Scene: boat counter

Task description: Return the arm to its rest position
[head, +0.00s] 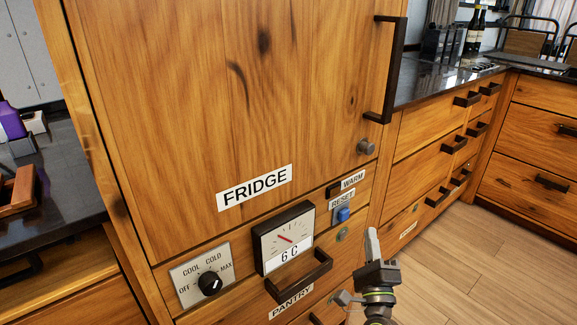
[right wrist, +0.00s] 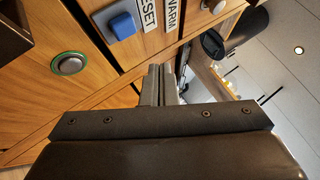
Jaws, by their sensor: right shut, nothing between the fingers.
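My right gripper (head: 372,245) is at the lower middle right of the head view, in front of the wooden fridge cabinet (head: 200,110). Its fingers are shut together with nothing between them. In the right wrist view the closed fingers (right wrist: 160,85) point toward the cabinet front, and they appear apart from it. The blue reset button (head: 343,214) is to the left of and above the gripper in the head view. It also shows in the right wrist view (right wrist: 122,25). My left gripper is in neither view.
The fridge panel holds a black dial (head: 210,284), a gauge reading 6 C (head: 285,238) and a round metal button (right wrist: 70,64). A dark handle (head: 298,278) juts out below the gauge. Drawers with dark handles (head: 453,145) line the right. Open wooden floor (head: 460,265) lies right of my gripper.

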